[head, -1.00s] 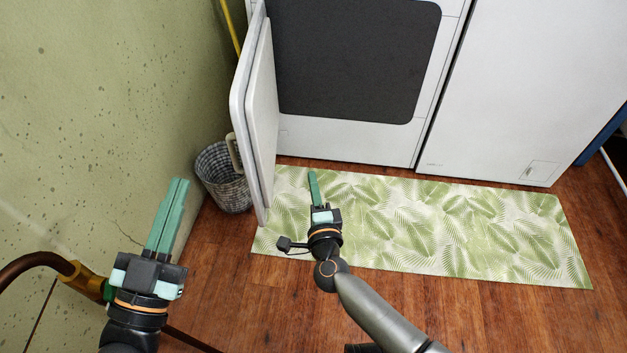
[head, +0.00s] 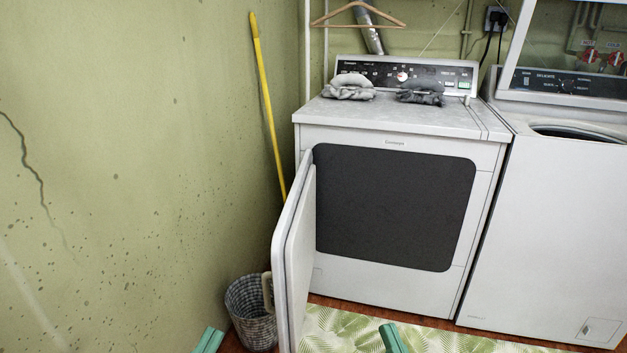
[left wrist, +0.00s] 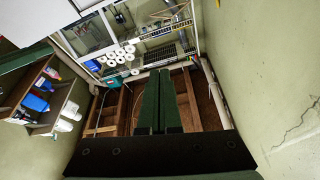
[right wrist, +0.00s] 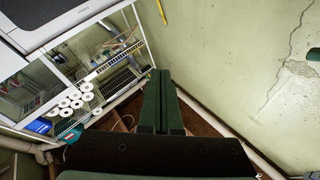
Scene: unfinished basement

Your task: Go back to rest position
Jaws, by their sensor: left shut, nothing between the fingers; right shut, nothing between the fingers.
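The rest of both arms is out of the head view.
A white dryer (head: 385,285) stands ahead, its door (head: 297,255) swung open to the left. A wicker basket (head: 248,308) sits beside the door by the green wall. A yellow pole (head: 268,110) leans there. A washer (head: 545,230) stands at right. The leaf-pattern mat (head: 335,325) lies in front.

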